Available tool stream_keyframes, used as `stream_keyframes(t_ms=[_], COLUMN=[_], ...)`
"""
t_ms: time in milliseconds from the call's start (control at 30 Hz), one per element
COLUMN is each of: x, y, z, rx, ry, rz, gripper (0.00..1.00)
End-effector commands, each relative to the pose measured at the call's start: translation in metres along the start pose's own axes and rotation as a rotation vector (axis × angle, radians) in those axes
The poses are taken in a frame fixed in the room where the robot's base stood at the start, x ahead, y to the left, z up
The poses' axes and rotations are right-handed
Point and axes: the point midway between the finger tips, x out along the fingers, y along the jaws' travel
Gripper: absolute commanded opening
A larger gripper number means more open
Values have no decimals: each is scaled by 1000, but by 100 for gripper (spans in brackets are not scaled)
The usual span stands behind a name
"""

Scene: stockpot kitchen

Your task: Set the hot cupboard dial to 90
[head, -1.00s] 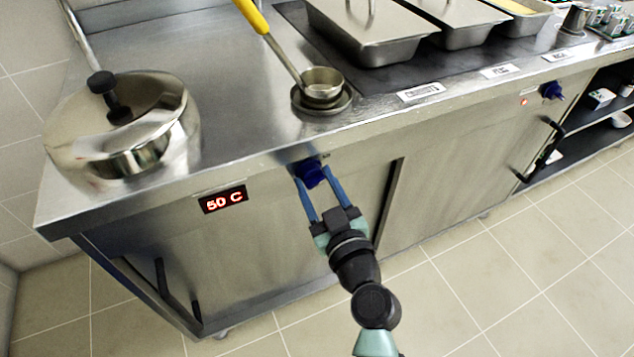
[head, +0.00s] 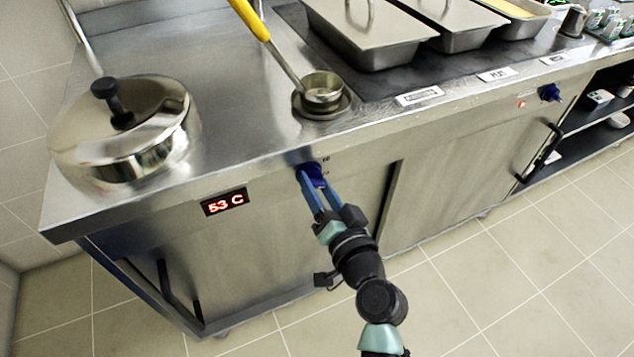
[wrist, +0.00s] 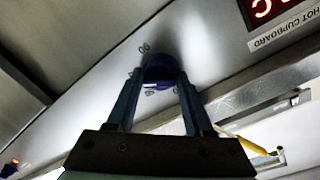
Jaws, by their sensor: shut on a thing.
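The hot cupboard dial (head: 311,172) is a dark blue knob on the steel front panel, just under the counter edge. My gripper (head: 307,180) is shut on it, with a blue finger on each side. In the wrist view the dial (wrist: 159,70) sits between the two fingers (wrist: 158,88), with small numbers printed around it that are hard to read. The red display (head: 225,202) left of the dial reads 53 C. In the wrist view part of the display (wrist: 268,12) shows above a label (wrist: 284,27) reading HOT CUPBOARD.
A second blue knob (head: 549,92) with a small red light (head: 521,104) is farther right on the same front. A lidded pot (head: 125,130), a ladle (head: 285,55) and steel pans (head: 372,45) stand on the counter. Cupboard handles (head: 178,290) stick out below. The tiled floor in front is clear.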

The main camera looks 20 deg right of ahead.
Motion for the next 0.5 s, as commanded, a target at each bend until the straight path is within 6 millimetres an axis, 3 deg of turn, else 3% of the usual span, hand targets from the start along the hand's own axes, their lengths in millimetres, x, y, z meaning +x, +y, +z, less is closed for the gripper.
stream_keyframes(t_ms=[500], x=[0], y=[-2], z=[-1], rx=[493], ry=[-40], rz=[-14], gripper=[0])
